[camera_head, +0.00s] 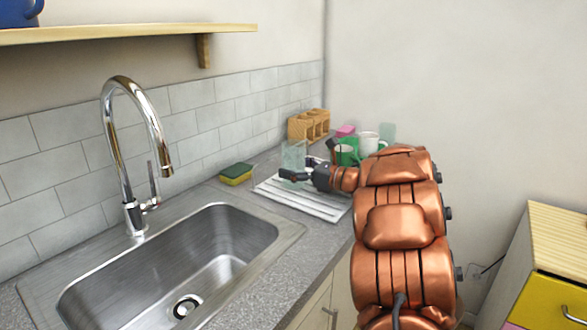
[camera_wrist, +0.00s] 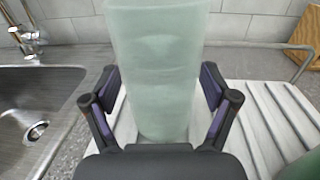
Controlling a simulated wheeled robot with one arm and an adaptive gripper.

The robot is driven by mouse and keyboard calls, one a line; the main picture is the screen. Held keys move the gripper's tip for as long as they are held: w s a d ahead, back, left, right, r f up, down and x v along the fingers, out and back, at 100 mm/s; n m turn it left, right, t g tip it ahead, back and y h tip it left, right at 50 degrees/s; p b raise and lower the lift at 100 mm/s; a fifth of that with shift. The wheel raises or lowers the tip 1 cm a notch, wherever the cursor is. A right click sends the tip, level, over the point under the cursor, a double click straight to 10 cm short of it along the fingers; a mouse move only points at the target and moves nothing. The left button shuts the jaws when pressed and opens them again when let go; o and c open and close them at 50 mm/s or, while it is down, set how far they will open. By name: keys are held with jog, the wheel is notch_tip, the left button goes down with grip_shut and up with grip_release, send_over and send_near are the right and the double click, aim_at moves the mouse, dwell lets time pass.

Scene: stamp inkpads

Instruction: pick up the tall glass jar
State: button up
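The tall glass jar (camera_wrist: 155,60) is pale green and translucent. In the wrist view it stands upright between the two fingers of my gripper (camera_wrist: 160,88). The fingers are spread wide, one on each side of the jar. I cannot tell whether either finger touches the glass. In the head view the jar (camera_head: 293,156) stands at the left end of my gripper (camera_head: 298,175), over the white ribbed drying mat (camera_head: 310,207). The jar's top is cut off in the wrist view.
A green-yellow sponge (camera_head: 236,174) lies left of the mat, near the sink (camera_head: 180,265) and tall faucet (camera_head: 130,130). A wooden holder (camera_head: 308,125), a green mug (camera_head: 346,153), a white mug (camera_head: 369,144) and another glass (camera_head: 388,132) stand behind. The tiled wall is close behind.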

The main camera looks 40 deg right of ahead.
jog(key=c, duration=1.3)
jog(key=shift+c, duration=0.4)
jog(key=shift+r, duration=0.2)
